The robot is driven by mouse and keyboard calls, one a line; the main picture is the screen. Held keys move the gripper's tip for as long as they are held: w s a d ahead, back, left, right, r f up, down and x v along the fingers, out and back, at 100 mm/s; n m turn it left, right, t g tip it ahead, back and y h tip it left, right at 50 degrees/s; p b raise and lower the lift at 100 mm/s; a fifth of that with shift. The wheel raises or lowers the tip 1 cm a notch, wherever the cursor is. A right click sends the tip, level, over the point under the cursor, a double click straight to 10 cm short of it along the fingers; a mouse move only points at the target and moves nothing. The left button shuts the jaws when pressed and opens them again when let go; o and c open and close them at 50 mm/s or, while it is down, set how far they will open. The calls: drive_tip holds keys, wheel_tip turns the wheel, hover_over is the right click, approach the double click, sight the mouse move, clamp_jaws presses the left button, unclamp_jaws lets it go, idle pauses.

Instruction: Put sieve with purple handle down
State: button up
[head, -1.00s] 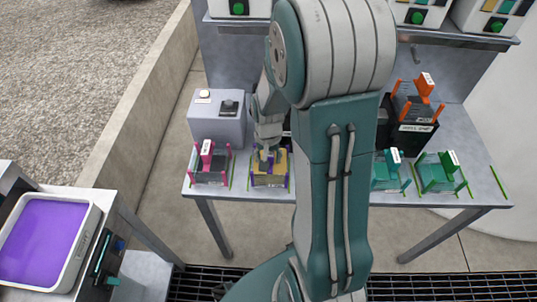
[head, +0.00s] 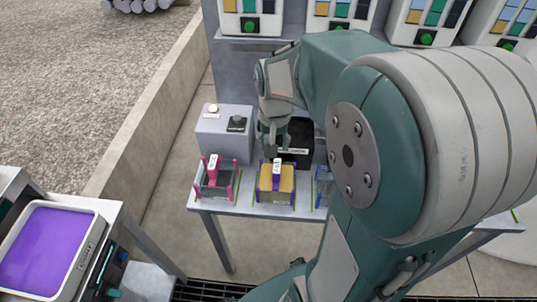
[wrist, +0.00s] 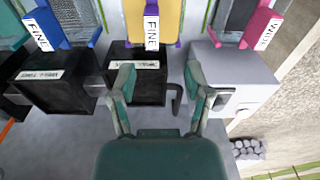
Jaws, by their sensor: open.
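The sieve with the purple handle (head: 262,184) stands upright on the grey table, with yellow contents and a white label. In the wrist view the same sieve (wrist: 134,22), labelled FINE, shows at the top centre. My gripper (head: 272,143) is behind and above the sieve, apart from it. In the wrist view my gripper (wrist: 158,85) has its two fingers spread with nothing between them.
A pink sieve (head: 212,186) stands left of it and a blue sieve (head: 322,187) right, partly hidden by my arm. Behind are a grey box (head: 222,145) and a black bin (head: 301,138). A purple-filled tray (head: 91,237) is at lower left.

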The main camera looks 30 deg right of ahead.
drive_tip(key=s+a+r+n+t, duration=0.5)
drive_tip(key=s+a+r, duration=0.4)
drive_tip(key=s, duration=0.3)
drive_tip(key=shift+a+r+n, duration=0.2)
drive_tip(key=shift+r+n, duration=0.05)
drive_tip(key=shift+n, duration=0.25)
